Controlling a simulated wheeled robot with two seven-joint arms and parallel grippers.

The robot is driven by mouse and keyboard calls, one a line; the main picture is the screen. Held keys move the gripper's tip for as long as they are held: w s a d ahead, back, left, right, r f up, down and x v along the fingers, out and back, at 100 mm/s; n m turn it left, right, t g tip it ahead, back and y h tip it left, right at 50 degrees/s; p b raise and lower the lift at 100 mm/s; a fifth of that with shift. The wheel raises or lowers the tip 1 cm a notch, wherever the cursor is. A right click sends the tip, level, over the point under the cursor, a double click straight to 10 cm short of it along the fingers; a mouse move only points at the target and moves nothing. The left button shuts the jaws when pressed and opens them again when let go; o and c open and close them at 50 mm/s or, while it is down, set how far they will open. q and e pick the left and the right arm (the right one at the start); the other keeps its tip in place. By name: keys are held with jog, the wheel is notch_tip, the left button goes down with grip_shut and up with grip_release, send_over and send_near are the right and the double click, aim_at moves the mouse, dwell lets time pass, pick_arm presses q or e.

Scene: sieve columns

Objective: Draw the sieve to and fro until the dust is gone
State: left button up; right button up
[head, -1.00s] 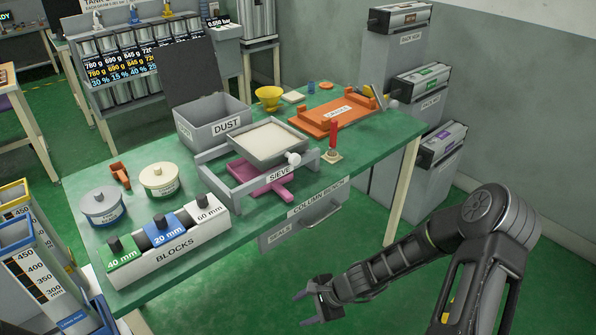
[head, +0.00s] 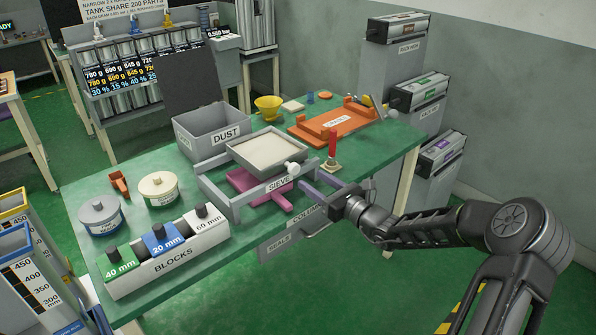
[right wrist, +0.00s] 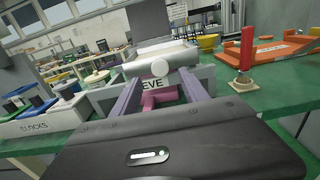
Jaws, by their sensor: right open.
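The sieve (head: 268,152) is a square grey tray of pale material, resting in a grey frame labelled SIEVE (head: 228,207). A white knob (head: 291,168) sticks out at its front; in the right wrist view the knob (right wrist: 160,68) is a pale cylinder ahead of the fingertips. A magenta part (head: 278,200) lies under the sieve. My right gripper (head: 314,186) is open and empty, just in front of the knob, with its fingers either side of the line to it. No contact is clear. Whether dust is in the sieve cannot be told. My left gripper is out of view.
A grey DUST box (head: 222,136) with raised lid stands behind the sieve. A red-handled tool (head: 332,145) stands close right, with an orange tray (head: 335,123) beyond. BLOCKS (head: 170,262) and two round tins (head: 100,215) are left. The green bench (head: 385,150) has free room at right.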

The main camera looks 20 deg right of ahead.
aim_at(296, 170)
jog(key=x, duration=0.7)
jog(key=shift+w+a, duration=0.15)
jog(key=shift+w, duration=0.05)
jog(key=shift+c, duration=0.4)
grip_shut()
dwell(0.8)
